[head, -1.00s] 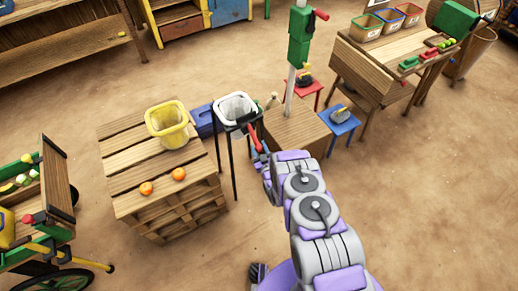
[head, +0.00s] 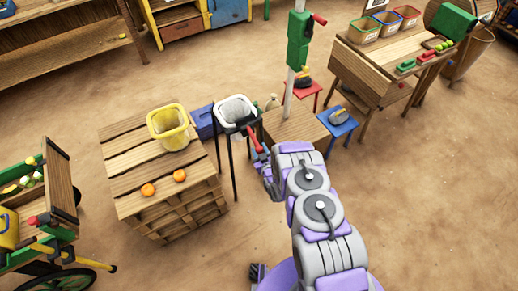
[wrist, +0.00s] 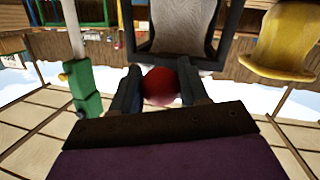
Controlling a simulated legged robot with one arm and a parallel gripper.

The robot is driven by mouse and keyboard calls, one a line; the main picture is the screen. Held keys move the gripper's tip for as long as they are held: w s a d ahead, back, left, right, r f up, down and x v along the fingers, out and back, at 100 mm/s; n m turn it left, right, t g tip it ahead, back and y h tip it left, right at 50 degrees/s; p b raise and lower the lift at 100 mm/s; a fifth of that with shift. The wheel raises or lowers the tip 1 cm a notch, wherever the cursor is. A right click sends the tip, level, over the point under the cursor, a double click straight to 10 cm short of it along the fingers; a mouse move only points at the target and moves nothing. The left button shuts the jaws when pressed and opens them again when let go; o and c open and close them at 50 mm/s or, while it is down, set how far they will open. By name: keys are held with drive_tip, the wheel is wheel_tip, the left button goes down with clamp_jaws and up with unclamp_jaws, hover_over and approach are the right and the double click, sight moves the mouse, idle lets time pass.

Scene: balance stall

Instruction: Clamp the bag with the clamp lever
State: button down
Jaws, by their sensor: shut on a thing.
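The pale grey bag (head: 238,109) hangs open in a dark stand, left of the wooden crate. It also shows at the top of the wrist view (wrist: 184,27), inside a dark square frame. The red clamp lever (head: 255,139) slants from the front of the stand towards me. My gripper (head: 264,158) is at the lever's near end. In the wrist view, my gripper (wrist: 161,90) is shut on the lever's red rounded end (wrist: 161,86), with a dark finger on each side. I cannot tell whether the clamp presses on the bag.
A yellow bin (head: 168,128) and two oranges (head: 163,184) sit on the slatted table to the left. A post with a green box (head: 299,42) rises from the crate (head: 295,128). Small red and blue stools stand to its right. Open floor lies at lower right.

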drive_tip(key=r+g+h+p, duration=0.1)
drive_tip(key=r, duration=0.1)
drive_tip(key=r+g+p, duration=0.2)
drive_tip(key=s+r+g+h+p, duration=0.1)
drive_tip(key=r, duration=0.1)
drive_tip(key=shift+d+r+n+g+h, duration=0.2)
drive_tip(key=shift+d+n+g+h, duration=0.1)
drive_tip(key=shift+n, duration=0.1)
drive_tip(key=shift+r+g+h+p, duration=0.3)
drive_tip(key=shift+r+g+p, duration=0.05)
drive_tip(key=shift+r+g, duration=0.35)
drive_tip(key=shift+w+a+r+g+h, duration=0.15)
drive_tip(key=shift+r+g+h, duration=0.15)
drive_tip(key=shift+r, duration=0.3)
drive_tip(key=shift+w+a+r+g+h, duration=0.1)
drive_tip(key=shift+w+r+g+h, duration=0.1)
drive_tip(key=shift+r+g, duration=0.3)
drive_tip(key=shift+w+a+r, duration=0.2)
drive_tip(key=shift+w+r, duration=0.1)
drive_tip(key=shift+r, duration=0.35)
drive_tip(key=shift+w+a+r, duration=0.2)
drive_tip(key=shift+w+r, duration=0.15)
drive_tip(key=shift+r, duration=0.35)
drive_tip(key=shift+w+a+r, duration=0.2)
drive_tip(key=shift+w+r, duration=0.1)
drive_tip(key=shift+r, duration=0.45)
drive_tip(key=c, duration=0.7)
unclamp_jaws()
drive_tip(key=shift+o, duration=0.2)
